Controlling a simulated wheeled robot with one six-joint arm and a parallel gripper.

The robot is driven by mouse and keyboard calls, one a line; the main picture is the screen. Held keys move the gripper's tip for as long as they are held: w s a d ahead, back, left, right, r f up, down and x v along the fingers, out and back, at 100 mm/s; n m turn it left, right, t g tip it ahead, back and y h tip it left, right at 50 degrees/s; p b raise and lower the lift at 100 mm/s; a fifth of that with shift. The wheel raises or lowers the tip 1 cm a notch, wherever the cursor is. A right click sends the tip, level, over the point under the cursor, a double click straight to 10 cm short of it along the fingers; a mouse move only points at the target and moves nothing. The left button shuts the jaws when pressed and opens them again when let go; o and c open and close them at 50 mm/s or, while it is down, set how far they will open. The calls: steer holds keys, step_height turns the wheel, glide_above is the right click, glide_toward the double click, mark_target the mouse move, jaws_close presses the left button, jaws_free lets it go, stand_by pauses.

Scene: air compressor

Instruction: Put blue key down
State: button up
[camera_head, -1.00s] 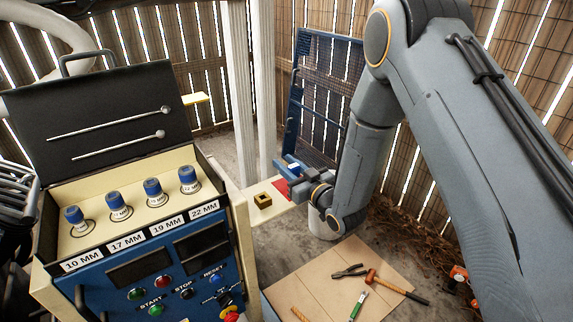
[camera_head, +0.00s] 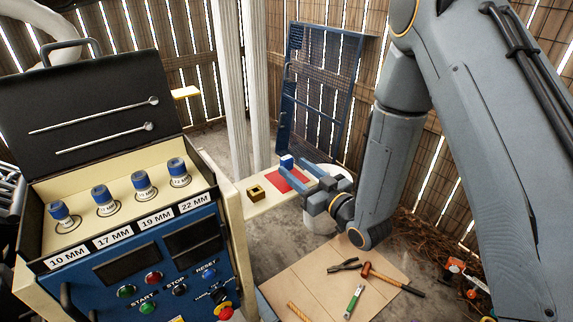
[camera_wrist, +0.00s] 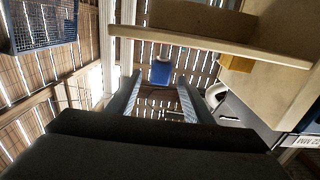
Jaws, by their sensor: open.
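The blue key (camera_head: 287,161) stands at the back edge of the red pad (camera_head: 284,181), on a cream ledge (camera_head: 262,206). In the wrist view the blue key (camera_wrist: 161,72) shows just beyond the fingertips, centred between them. My gripper (camera_head: 297,179) is open and empty, to the right of the key, with its fingers pointing toward it. My gripper (camera_wrist: 159,82) also shows both fingers spread in the wrist view. I cannot tell exactly how the key's base meets the pad.
The blue control panel with an open case (camera_head: 110,180) holding several blue-topped sockets stands at left. A board (camera_head: 305,280) with tools lies below. A blue mesh gate (camera_head: 322,85) stands behind.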

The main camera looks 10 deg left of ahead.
steer(key=s+d+f+m+g+h, duration=0.2)
steer(key=d+m+g+h, duration=0.25)
steer(key=d+h, duration=1.25)
steer(key=s+d+r+m+g+y, duration=0.3)
steer(key=s+d+m+g, duration=0.2)
steer(key=s+d, duration=1)
steer(key=s+g, duration=0.1)
steer(key=s, duration=0.2)
steer(key=shift+r+b, duration=0.3)
